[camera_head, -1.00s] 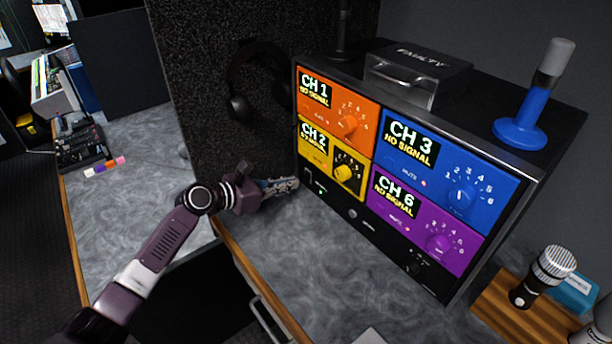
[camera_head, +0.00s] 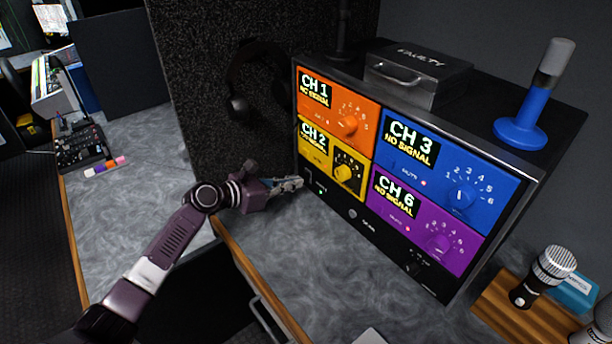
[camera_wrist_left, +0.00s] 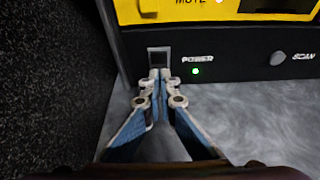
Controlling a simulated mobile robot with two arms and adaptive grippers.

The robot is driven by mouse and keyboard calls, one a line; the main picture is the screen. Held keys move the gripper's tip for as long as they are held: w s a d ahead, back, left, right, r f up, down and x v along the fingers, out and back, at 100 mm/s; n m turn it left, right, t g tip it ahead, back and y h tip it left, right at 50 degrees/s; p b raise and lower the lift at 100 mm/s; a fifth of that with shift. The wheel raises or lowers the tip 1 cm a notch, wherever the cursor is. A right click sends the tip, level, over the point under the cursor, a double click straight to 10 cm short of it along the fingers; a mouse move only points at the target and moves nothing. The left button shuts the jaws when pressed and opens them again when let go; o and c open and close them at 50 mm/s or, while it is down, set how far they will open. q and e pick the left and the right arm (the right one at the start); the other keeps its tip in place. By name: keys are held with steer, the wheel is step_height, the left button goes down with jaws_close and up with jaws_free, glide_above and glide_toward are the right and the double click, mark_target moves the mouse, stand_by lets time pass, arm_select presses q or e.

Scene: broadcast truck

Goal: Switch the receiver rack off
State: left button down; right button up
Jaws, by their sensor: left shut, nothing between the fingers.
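The receiver rack (camera_head: 352,214) stands on the grey counter, with orange, yellow, blue and purple channel panels whose displays are lit. In the left wrist view its black bottom strip (camera_wrist_left: 236,54) carries a power switch (camera_wrist_left: 158,58) beside the word POWER and a lit green light (camera_wrist_left: 195,71). My left gripper (camera_head: 300,182) is shut and empty at the lower left of the rack. In the wrist view its fingertips (camera_wrist_left: 160,75) are just below the switch, overlapping its lower edge; I cannot tell whether they touch it. My right gripper is not in view.
A dark panel with headphones (camera_head: 238,104) stands close to the left of the rack. A FAULTY case (camera_head: 418,72) and a blue-based stand (camera_head: 520,132) sit on top. A microphone (camera_head: 545,275) stands on a wooden block at right. The counter front is mostly clear.

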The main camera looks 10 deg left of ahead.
arm_select(q)
steer(key=shift+x, duration=0.85)
stand_by(0.3)
steer(key=shift+p+v, duration=0.7)
steer(key=shift+v, duration=0.05)
steer(key=shift+p+v, duration=1.95)
steer(key=shift+v, duration=0.85)
steer(key=shift+f, duration=0.1)
